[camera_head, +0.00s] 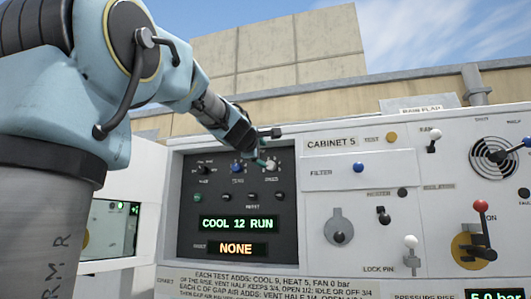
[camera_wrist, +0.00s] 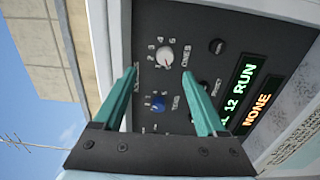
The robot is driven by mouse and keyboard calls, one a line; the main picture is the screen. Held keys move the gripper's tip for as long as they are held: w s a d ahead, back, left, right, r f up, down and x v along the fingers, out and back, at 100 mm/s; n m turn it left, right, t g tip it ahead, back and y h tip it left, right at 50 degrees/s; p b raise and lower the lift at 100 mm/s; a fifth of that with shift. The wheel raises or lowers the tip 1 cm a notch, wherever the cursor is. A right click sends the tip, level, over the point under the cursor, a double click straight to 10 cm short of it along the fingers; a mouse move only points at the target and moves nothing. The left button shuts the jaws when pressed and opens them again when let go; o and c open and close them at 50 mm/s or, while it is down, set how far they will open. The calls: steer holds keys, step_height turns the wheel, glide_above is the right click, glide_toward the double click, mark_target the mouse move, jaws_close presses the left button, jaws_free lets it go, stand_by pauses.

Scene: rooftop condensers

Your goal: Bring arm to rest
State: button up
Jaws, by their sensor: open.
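My arm reaches from the left of the head view to the dark control panel (camera_head: 225,220) of Cabinet 5. My gripper (camera_head: 270,149) is in front of the panel's top right part. In the wrist view my gripper's two green fingers (camera_wrist: 159,74) are spread apart with nothing held between them. I cannot tell whether a finger touches the panel.
The panel's displays read "COOL 12 RUN" (camera_head: 238,224) and "NONE" (camera_head: 236,249). To the right, the white cabinet front carries a red-topped lever (camera_head: 480,207), a white-topped lock pin (camera_head: 410,242) and a round vent (camera_head: 493,157). Open sky and a pale wall lie behind and above.

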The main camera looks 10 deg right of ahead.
steer(key=shift+s, duration=0.1)
stand_by(0.5)
steer(key=a+f+m+g+y, duration=0.2)
steer(key=a+f+m+g, duration=0.15)
steer(key=f, duration=1.25)
steer(key=a+f+m+g+y, duration=0.25)
steer(key=a+f, duration=0.25)
steer(key=f, duration=1.1)
steer(key=s+a+f+m+g+y, duration=0.1)
steer(key=s+a+f+m+g, duration=0.1)
steer(key=s+a+f, duration=0.2)
steer(key=s+a+f+m+g+y, duration=0.1)
steer(key=s+a+f+m+g, duration=0.2)
steer(key=s+f, duration=0.8)
steer(key=s+a+f+m+g+y, duration=0.2)
steer(key=s+a+f, duration=0.4)
steer(key=f, duration=0.5)
steer(key=shift+s+a+m+g, duration=0.25)
steer(key=shift+s+m+g, duration=0.05)
steer(key=shift+s+g, duration=0.35)
steer(key=shift+f, duration=0.1)
steer(key=shift+s+r, duration=0.45)
steer(key=shift+s, duration=0.1)
